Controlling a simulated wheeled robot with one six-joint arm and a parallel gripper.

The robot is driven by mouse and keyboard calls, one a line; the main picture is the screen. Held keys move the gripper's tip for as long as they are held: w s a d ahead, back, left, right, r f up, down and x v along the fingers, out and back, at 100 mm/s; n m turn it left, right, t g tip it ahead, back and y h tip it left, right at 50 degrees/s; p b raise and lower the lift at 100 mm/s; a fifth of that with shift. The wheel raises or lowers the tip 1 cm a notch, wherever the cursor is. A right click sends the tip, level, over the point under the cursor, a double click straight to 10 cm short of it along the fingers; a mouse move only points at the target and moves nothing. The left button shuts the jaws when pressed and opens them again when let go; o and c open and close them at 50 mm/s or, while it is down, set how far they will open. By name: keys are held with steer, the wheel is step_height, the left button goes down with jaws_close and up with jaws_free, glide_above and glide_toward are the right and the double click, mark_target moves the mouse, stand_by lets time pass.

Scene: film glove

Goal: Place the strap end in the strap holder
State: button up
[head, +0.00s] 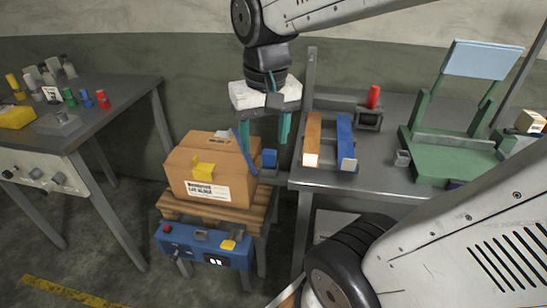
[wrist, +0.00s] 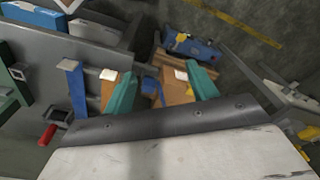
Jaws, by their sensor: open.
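A cardboard box (head: 208,168) with a white label sits on a wooden pallet (head: 222,209). A thin blue strap (head: 246,153) slants along the box's right edge. A small blue block (head: 269,158) stands just right of it; I cannot tell whether it is the strap end or part of the strap holder. My gripper (head: 263,144) points down with its teal fingers apart, above and around the space by the blue block. In the wrist view, the open fingers (wrist: 160,71) flank a small blue piece (wrist: 150,83) beside the box. No contact is clear.
The right bench (head: 385,183) carries an orange bar (head: 312,139), a blue bar (head: 346,142), a red cylinder (head: 373,96) and a green stand (head: 455,155). A left table (head: 100,110) holds small coloured parts. A blue control box (head: 205,246) hangs below the pallet.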

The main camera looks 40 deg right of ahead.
steer(key=s+a+n, duration=0.3)
steer(key=s, duration=0.4)
steer(key=shift+s+a+f+n, duration=0.2)
steer(key=shift+s+a+n, duration=0.1)
steer(key=shift+s+n, duration=0.1)
